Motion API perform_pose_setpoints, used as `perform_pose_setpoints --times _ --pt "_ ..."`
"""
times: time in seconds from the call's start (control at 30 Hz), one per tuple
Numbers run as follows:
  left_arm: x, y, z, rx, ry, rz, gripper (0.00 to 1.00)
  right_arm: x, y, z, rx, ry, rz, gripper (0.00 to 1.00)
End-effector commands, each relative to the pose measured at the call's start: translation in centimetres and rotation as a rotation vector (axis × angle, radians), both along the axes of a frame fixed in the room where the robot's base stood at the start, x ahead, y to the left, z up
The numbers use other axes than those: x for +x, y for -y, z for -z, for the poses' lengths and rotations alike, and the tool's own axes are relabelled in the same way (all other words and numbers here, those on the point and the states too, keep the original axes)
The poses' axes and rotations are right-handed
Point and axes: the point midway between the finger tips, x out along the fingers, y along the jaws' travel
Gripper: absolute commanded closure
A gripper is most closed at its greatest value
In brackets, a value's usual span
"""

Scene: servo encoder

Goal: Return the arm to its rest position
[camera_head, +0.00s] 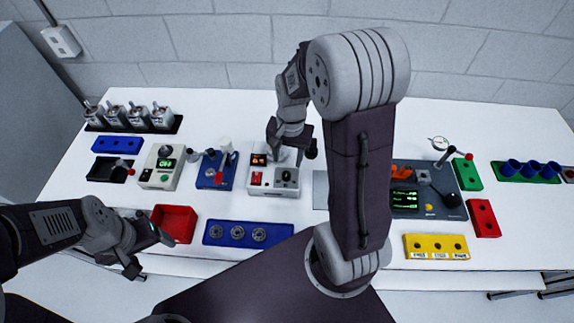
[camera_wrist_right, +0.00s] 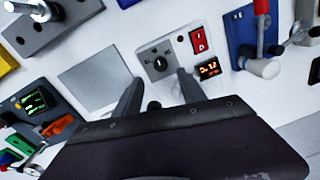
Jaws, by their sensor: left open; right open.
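My right arm reaches up through the middle of the head view and bends down. Its gripper (camera_head: 298,155) is over the back right part of a white control box (camera_head: 263,190) with a knob, a red switch and a lit display. In the right wrist view the gripper (camera_wrist_right: 158,92) has its two fingers spread with nothing between them, pointing toward the control box (camera_wrist_right: 178,62). My left gripper (camera_head: 152,258) is open and empty at the table's front left edge, near the red tray (camera_head: 176,226).
A blue block with several round parts (camera_head: 215,232) lies near the front. A grey panel with screen (camera_head: 412,206) is partly behind my right arm. Motors on a black rack (camera_head: 170,127) stand at the back left. A blue fixture (camera_head: 208,183) is left of the control box.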

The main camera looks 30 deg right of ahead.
Motion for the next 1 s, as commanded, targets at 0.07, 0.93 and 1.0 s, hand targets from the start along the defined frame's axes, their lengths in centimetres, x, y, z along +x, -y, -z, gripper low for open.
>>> perform_pose_setpoints --times 0.07,0.93,1.0 --pt "0.0 0.0 0.0 0.0 0.0 0.0 0.25 0.0 0.0 -0.6 0.0 0.0 0.001 0.52" --pt "0.0 0.0 1.0 0.0 0.0 0.0 0.25 -8.8 -5.3 1.4 -0.051 0.06 -0.623 0.52" --pt "0.0 0.0 1.0 0.0 0.0 0.0 0.25 -8.4 -5.3 1.5 -0.063 0.08 -0.698 0.52"
